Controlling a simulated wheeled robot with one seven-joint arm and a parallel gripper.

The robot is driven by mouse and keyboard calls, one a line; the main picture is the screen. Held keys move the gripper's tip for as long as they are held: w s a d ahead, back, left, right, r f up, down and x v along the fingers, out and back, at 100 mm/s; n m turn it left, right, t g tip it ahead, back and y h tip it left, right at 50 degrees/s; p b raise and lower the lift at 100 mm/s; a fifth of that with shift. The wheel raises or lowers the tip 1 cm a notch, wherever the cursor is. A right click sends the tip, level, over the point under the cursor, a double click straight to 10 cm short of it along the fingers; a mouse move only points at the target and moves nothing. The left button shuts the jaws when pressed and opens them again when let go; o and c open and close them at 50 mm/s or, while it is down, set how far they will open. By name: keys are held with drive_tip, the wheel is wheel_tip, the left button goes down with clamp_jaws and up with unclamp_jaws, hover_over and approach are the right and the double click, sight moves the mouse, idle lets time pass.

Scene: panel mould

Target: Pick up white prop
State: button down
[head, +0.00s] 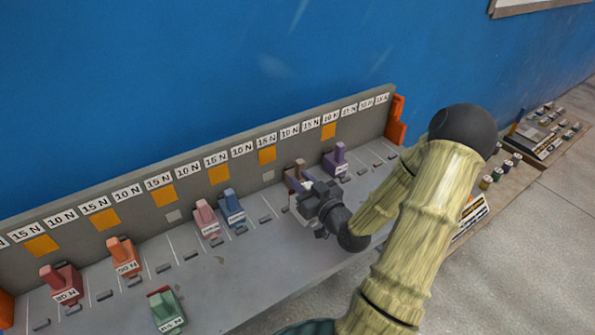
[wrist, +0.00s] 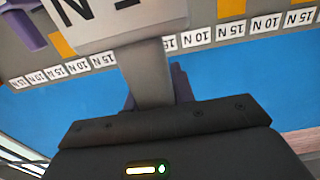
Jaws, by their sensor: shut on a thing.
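The white prop (head: 297,213) is at the right-middle of the grey bench in the head view, mostly hidden by my gripper (head: 308,191). In the wrist view the pale prop (wrist: 154,72) fills the top middle, with a black-lettered label on its block and a narrower stem running toward my gripper. My gripper is shut on this stem. Its dark body (wrist: 165,135) spans the lower wrist view. I cannot tell whether the prop's base still touches the bench.
A brown prop (head: 297,171) stands close behind my gripper, and a purple prop (head: 337,160) to its right. Blue (head: 233,208) and pink (head: 206,218) props stand to the left. Red, orange and green props are farther left. A labelled backboard (head: 185,200) runs behind the bench (head: 245,285).

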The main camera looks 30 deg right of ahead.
drive_tip(key=s+p, duration=0.1)
drive_tip(key=p, duration=0.1)
drive_tip(key=s+p, duration=0.1)
drive_tip(key=shift+a+r+p, duration=0.1)
drive_tip(key=shift+r+p, duration=0.25)
drive_tip(key=shift+r, duration=0.05)
drive_tip(key=shift+s+f+p, duration=0.15)
drive_tip(key=shift+s+p, duration=0.8)
drive_tip(key=shift+p, duration=0.2)
drive_tip(key=shift+s+f, duration=0.15)
drive_tip(key=shift+s, duration=0.1)
